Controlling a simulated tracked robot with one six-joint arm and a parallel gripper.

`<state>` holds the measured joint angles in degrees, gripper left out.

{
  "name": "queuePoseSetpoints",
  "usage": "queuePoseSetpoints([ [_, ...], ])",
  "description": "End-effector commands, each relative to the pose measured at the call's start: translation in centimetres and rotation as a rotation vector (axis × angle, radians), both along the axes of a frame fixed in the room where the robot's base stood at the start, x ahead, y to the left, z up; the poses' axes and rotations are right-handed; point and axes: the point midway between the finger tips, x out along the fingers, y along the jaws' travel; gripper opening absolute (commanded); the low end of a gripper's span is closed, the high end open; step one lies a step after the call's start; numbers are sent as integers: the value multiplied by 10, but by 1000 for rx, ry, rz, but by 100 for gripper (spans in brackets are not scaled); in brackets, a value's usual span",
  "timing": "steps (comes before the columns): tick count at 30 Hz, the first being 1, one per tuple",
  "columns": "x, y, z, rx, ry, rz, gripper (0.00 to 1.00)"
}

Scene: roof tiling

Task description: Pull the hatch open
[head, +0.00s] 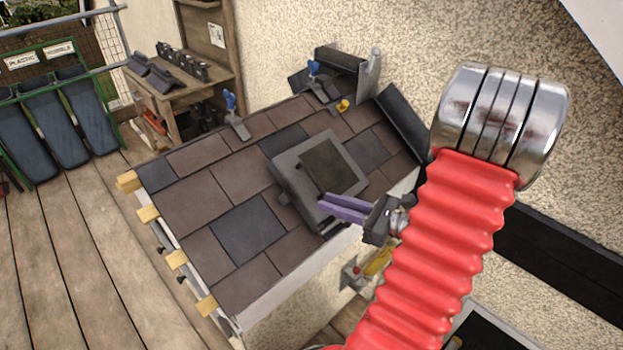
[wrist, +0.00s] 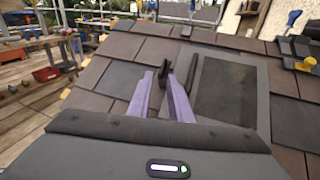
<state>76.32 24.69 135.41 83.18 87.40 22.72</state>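The hatch (head: 318,178) is a grey frame with a dark panel, set in the sloping tiled roof; it looks shut. In the wrist view the hatch (wrist: 228,92) fills the right of centre. My gripper (head: 325,205) has two purple fingers and is over the hatch's lower part, pointing left. In the wrist view my gripper (wrist: 160,76) has its fingers apart. A small dark handle-like part (wrist: 164,72) shows between or just beyond the fingertips; I cannot tell if they touch it.
Brown and dark tiles (head: 235,185) surround the hatch. Blue-handled clamps (head: 235,115) and a yellow item (head: 343,105) sit along the upper edge. A wooden workbench (head: 170,95) stands behind left. The plank floor (head: 80,260) at left is clear.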

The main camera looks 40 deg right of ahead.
Motion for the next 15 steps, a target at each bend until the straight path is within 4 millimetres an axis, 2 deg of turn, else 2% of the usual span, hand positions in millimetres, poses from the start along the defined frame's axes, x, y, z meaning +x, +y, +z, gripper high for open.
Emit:
queuePoseSetpoints([
  [1, -8, -17, -5, 42, -13, -62, 19],
  [3, -16, -35, -8, 83, -32, -125, 19],
  [6, -23, -50, -11, 118, -48, -182, 19],
  [15, -26, -55, -12, 128, -55, -199, 19],
])
